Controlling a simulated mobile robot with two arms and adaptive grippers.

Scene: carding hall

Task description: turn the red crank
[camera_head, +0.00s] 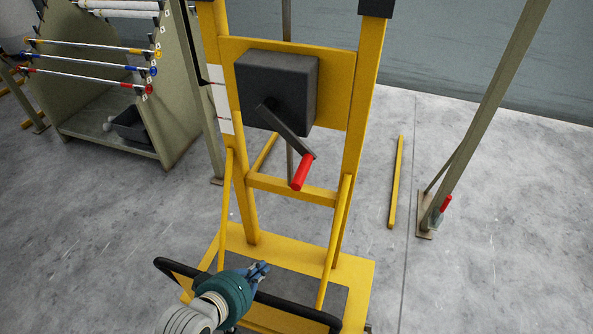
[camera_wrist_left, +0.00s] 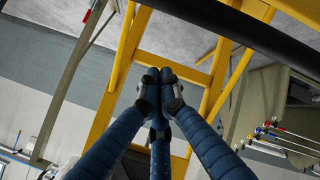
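The red crank grip (camera_head: 302,172) hangs at the lower right end of a dark crank arm (camera_head: 287,129). The arm is joined to a dark grey box (camera_head: 277,87) on a yellow frame (camera_head: 341,88). My left gripper (camera_head: 261,269) is below and left of the grip, near the frame's black handlebar, well apart from the crank. Its blue fingers are drawn together at the tips, with nothing seen between them, as the left wrist view (camera_wrist_left: 160,82) also shows. The crank cannot be made out in that view. My right gripper is not in view.
The black handlebar (camera_head: 298,312) crosses low in front of the frame and shows in the wrist view. A rack with coloured rods (camera_head: 95,58) stands at left. A post with a red-handled part (camera_head: 446,204) stands at right. A yellow bar (camera_head: 396,182) lies on open floor.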

